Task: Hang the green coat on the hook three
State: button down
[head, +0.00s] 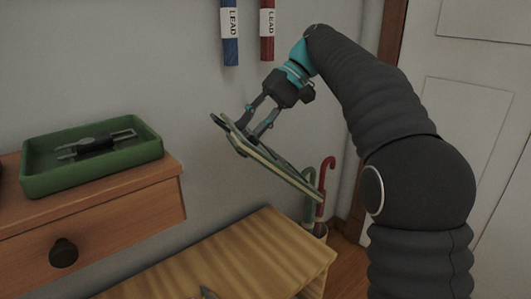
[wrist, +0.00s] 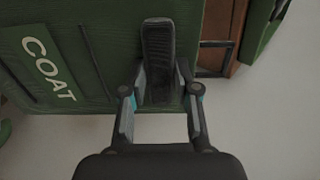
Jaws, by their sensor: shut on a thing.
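The green coat (head: 285,175) shows as a thin flat panel seen nearly edge-on in the head view, tilted down to the right. In the wrist view the coat (wrist: 85,60) fills the upper left, with a pale "COAT" label. My gripper (head: 252,122) is shut on the coat near its upper left end and holds it in the air above the bench. In the wrist view my gripper (wrist: 160,95) has its fingers either side of a dark ribbed piece at the coat. Hook three is not visible in either view.
A blue lead (head: 230,45) and a red lead (head: 267,45) hang on the wall, their tops cut off. A green tray (head: 40,185) stands on a wooden cabinet (head: 150,200) at left. A wooden bench (head: 240,250) lies below. Canes (head: 325,185) stand beyond the coat, near a door (head: 480,120).

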jog(key=s+a+r+m+t+y+p, duration=0.15)
jog(key=r+m+t, duration=0.25)
jog(key=r, duration=0.6)
jog(key=s+a+r+m+t+y, duration=0.2)
jog(key=r+m+t, duration=0.2)
jog(key=r, duration=0.5)
jog(key=s+a+r+m+t+y+p, duration=0.1)
jog(key=s+a+r+m+t+y, duration=0.2)
jog(key=r, duration=0.7)
jog(key=w+a+f+p, duration=0.1)
jog(key=w+a+p, duration=0.1)
jog(key=w+a, duration=0.4)
jog(key=shift+w+a+f+t+h, duration=0.35)
jog(key=shift+w+f+t, duration=0.05)
jog(key=shift+w, duration=0.6)
